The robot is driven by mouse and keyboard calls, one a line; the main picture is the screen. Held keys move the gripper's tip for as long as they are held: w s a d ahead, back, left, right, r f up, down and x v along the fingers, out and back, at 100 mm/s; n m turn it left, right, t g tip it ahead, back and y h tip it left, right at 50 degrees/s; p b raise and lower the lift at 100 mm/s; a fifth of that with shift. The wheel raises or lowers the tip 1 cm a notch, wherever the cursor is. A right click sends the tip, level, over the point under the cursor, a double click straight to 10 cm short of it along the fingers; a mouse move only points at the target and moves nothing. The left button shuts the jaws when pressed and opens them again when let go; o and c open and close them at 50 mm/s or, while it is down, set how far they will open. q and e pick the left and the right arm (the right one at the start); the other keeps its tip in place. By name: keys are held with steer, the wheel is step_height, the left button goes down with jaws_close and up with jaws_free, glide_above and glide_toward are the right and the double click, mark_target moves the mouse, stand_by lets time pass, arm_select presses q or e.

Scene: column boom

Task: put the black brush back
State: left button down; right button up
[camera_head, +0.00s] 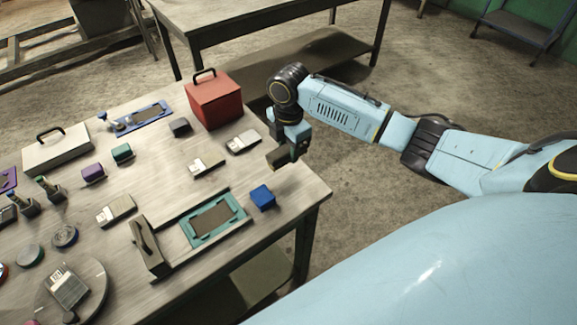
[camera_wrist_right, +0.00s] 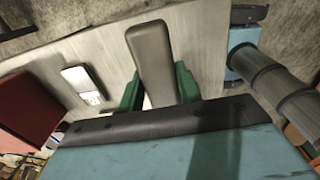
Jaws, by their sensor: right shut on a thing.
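My right gripper (camera_head: 288,150) is above the right part of the workbench (camera_head: 300,192), near its far right edge. In the right wrist view its green fingers (camera_wrist_right: 158,88) are shut on a long, dark grey-brown piece that I take for the black brush (camera_wrist_right: 153,55). A pale part shows between the fingers below it. In the head view the held piece (camera_head: 275,158) is small and partly hidden by the gripper. Similar flat brushes with pale ends lie on the bench, one (camera_head: 243,142) left of the gripper and another (camera_head: 204,164) nearer. My left gripper is not in view.
A red box (camera_head: 213,99) stands at the back, left of the gripper. A blue block (camera_head: 262,197) and a teal-framed tray (camera_head: 214,219) are nearer. A grey-brown slotted holder (camera_head: 149,247) stands by the front edge. A round turntable (camera_head: 97,294) is at the lower left.

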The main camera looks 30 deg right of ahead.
mark_target(288, 173)
steer(key=shift+f, duration=3.2)
steer(key=shift+f+b, duration=0.2)
steer(key=shift+b, duration=0.1)
steer(key=o, duration=0.9)
step_height(288, 173, up, 12)
steer(key=shift+r+p, duration=0.25)
steer(key=shift+p, duration=0.4)
